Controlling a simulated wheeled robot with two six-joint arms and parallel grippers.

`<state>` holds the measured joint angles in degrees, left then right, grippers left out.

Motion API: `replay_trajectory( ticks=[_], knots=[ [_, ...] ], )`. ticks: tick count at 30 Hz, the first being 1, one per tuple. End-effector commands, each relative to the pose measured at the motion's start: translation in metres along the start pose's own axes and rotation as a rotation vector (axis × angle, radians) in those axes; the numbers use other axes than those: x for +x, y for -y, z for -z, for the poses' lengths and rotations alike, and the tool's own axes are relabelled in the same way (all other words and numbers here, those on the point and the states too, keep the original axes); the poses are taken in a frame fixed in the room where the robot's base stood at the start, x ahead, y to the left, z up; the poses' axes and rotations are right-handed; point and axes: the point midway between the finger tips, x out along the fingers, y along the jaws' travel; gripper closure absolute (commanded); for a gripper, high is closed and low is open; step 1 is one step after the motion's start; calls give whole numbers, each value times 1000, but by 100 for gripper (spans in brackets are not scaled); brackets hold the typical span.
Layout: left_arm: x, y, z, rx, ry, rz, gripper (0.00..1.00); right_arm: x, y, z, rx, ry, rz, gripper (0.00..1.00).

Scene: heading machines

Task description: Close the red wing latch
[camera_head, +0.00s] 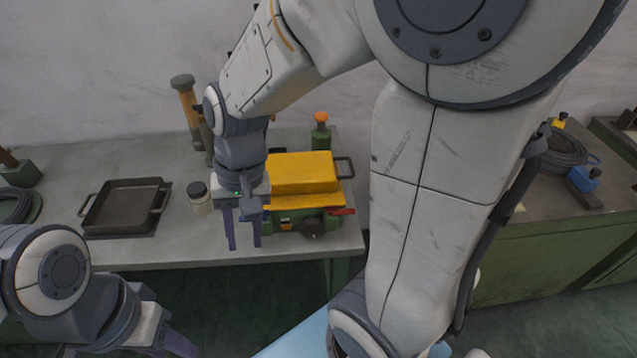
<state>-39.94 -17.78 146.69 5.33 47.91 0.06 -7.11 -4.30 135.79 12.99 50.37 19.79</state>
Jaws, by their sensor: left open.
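A green machine (285,221) with a yellow top (302,175) stands on the grey bench. A small red wing latch (341,211) sticks out sideways at the right end of its front face, beside a round black knob (313,228). My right gripper (244,246) points down in front of the machine's left end, fingers apart and empty. It is to the left of the latch, and its wrist hides the machine's left part. My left gripper (168,348) is low at the bottom left, away from the machine, open, with its fingertips partly cut off by the frame edge.
A black pan (125,207) and a small dark-lidded jar (199,197) stand left of the machine. A green bottle with an orange cap (320,132) is behind it. My large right arm covers the middle right. Another green bench (540,255) is at right.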

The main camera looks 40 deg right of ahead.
Motion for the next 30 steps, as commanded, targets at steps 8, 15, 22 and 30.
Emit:
replay_trajectory(
  ticks=[8, 15, 22, 30],
  knots=[
    [1, 0, 0, 0, 0, 0, 55, -9, -113, 104, 966, 41, 146, 62],
    [2, 0, 0, 0, 0, 0, 55, -12, -215, 133, 1541, 77, 276, 62],
    [1, 0, 0, 0, 0, 0, 55, -8, -248, 136, 1715, 92, 323, 62],
    [-2, 0, 0, 0, 0, 0, 55, 33, -238, 142, 1716, 97, 320, 62]
  ],
)
